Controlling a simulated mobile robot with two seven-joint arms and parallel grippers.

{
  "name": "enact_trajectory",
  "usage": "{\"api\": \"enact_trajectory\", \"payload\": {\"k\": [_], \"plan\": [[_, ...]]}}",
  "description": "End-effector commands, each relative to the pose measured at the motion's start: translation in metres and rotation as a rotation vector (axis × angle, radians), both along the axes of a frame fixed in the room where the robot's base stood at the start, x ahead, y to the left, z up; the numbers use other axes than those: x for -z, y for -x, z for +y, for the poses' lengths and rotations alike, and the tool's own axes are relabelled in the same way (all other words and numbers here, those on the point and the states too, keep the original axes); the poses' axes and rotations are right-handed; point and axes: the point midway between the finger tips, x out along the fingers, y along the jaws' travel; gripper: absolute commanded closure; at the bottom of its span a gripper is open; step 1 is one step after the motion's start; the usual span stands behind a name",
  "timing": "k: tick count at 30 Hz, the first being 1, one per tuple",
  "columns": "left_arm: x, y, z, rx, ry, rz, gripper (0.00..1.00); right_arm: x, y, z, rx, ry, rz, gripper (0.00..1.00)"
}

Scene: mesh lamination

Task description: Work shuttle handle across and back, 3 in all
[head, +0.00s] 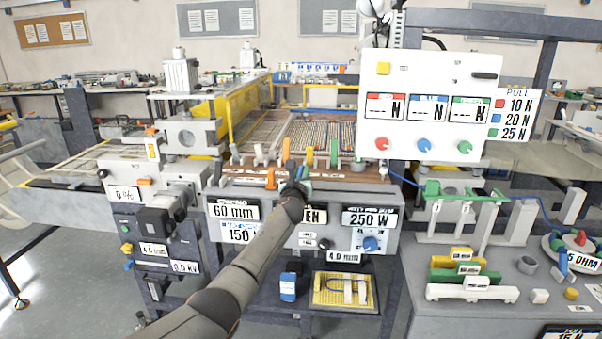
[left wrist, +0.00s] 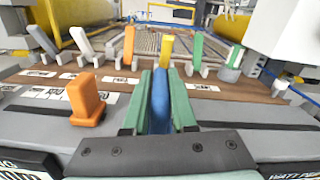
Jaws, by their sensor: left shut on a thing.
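My left gripper (head: 301,183) reaches to the front ledge of the machine. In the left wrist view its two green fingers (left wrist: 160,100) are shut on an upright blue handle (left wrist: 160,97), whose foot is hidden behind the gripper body. An orange handle (left wrist: 86,98) stands on the grey ledge to the left, apart from the fingers; it also shows in the head view (head: 271,178). I cannot read from the labels which handle is the shuttle's. My right gripper is not in view.
Behind the ledge stands a row of levers, with an orange one (left wrist: 129,46), a yellow one (left wrist: 166,50) and a green one (left wrist: 197,50). The mesh bed (head: 318,135) lies behind them. A white display panel (head: 425,108) stands close on the right.

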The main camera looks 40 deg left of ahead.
Motion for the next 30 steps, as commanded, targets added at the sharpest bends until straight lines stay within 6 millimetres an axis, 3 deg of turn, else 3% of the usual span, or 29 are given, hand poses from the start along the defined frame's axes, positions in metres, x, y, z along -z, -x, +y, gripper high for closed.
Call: {"api": "enact_trajectory", "payload": {"k": [6, 7, 13, 23, 30], "plan": [[-0.001, 0.002, 0.005, -0.007, 0.002, -0.002, 1.0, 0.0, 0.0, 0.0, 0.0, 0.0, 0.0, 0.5], [-0.001, 0.002, 0.005, -0.007, 0.001, -0.002, 0.72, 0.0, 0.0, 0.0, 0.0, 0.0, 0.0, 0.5], [-0.001, 0.001, 0.004, -0.006, 0.0, -0.001, 0.49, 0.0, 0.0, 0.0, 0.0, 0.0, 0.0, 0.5], [-0.001, 0.002, 0.001, -0.003, -0.001, 0.0, 0.48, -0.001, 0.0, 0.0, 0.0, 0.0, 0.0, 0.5], [-0.002, 0.017, -0.007, -0.002, -0.005, 0.001, 0.48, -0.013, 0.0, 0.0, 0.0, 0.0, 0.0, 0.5]]}}
